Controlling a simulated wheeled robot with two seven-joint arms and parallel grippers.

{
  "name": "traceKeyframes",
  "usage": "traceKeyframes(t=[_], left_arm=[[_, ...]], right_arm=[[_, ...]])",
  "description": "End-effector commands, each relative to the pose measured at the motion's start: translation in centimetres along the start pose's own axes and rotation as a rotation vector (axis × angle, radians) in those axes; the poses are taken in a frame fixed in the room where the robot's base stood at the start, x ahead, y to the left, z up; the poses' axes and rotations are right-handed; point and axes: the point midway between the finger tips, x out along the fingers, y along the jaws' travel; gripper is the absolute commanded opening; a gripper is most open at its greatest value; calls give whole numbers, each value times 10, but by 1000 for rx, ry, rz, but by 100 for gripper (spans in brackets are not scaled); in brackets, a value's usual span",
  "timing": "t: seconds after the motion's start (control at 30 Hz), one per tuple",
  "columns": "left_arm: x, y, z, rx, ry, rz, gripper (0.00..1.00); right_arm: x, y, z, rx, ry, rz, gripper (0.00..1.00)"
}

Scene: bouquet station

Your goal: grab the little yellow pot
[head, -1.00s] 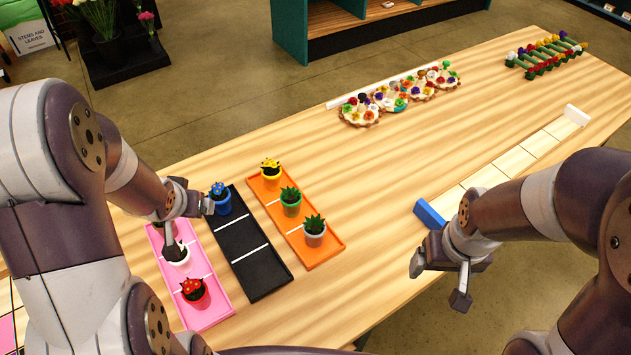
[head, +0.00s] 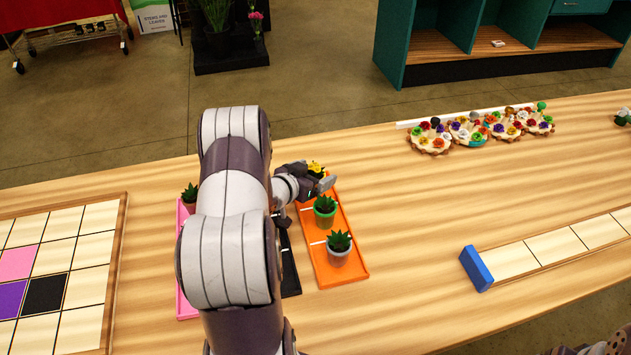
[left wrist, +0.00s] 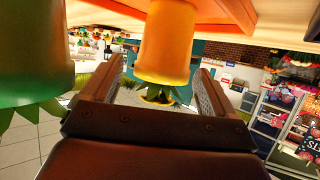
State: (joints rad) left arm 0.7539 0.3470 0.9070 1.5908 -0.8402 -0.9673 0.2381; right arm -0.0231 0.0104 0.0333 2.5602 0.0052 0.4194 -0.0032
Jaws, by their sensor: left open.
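The little yellow pot shows upside down in the left wrist view (left wrist: 167,40), with its plant hanging toward the middle of that picture. In the head view only its yellow flowers (head: 316,168) show clearly, at the far end of the orange tray (head: 361,268); my gripper hides the pot. My left gripper (head: 318,187) is open beside it. In the left wrist view its two fingers stand on either side of the pot, with visible gaps.
A green pot (head: 325,217) stands close by, and a pale pot (head: 338,256) nearer to me. My left arm covers most of the black tray (head: 289,262) and the pink tray (head: 184,302). A grid board (head: 122,215) lies left.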

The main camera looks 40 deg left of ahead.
Motion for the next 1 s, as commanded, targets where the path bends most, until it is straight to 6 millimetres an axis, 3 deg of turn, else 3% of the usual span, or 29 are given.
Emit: traceKeyframes(t=[0.13, 0.37, 0.5, 0.57, 0.6, 0.87, 1.0], left_arm=[[20, 0, 0, 1, 0, 1, 88], [22, 0, 0, 0, 0, 0, 88], [22, 0, 0, 0, 0, 0, 42], [22, 0, 0, 0, -1, 0, 23], [22, 0, -1, 1, 1, -1, 18], [21, 0, -3, 1, 1, -1, 18], [16, 0, -15, 2, 2, -1, 18]], right_arm=[[-2, 0, 0, 0, 0, 0, 84], [-2, 0, 0, 0, 0, 0, 84], [-2, 0, 0, 0, 0, 0, 84], [-2, 0, 0, 0, 0, 0, 84], [-2, 0, 0, 0, 0, 0, 84], [-2, 0, 0, 0, 0, 0, 84], [-1, 0, 0, 0, 0, 0, 84]])
